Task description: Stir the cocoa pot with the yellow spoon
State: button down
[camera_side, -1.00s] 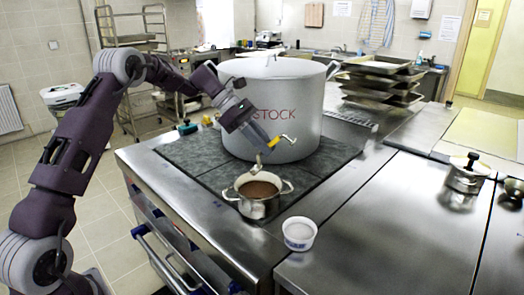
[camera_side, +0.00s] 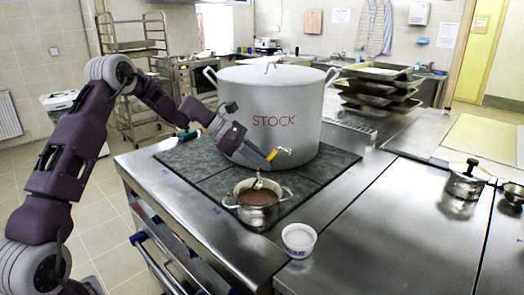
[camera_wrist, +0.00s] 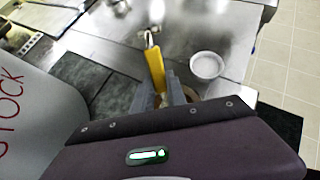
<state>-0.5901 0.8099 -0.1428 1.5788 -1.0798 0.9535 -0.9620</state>
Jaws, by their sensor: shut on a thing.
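The yellow spoon has a yellow handle (camera_side: 271,155) with a metal hook at its end; the handle also shows in the wrist view (camera_wrist: 155,68). My gripper (camera_side: 262,160) is shut on this handle, above the back of the cocoa pot; its fingers show in the wrist view (camera_wrist: 168,94). The spoon's metal lower end hangs at the mouth of the small steel cocoa pot (camera_side: 257,216), over the brown cocoa (camera_side: 258,197). I cannot tell whether it touches the cocoa. In the wrist view my gripper mostly hides the pot.
A large stockpot (camera_side: 270,105) marked STOCK stands right behind my gripper on the dark hob (camera_side: 195,160). A white tub (camera_side: 299,240) stands right of the cocoa pot. A lidded steel pot (camera_side: 466,182) is far right. The steel counter (camera_side: 370,225) between is clear.

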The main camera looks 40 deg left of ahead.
jog(key=shift+f, duration=3.45)
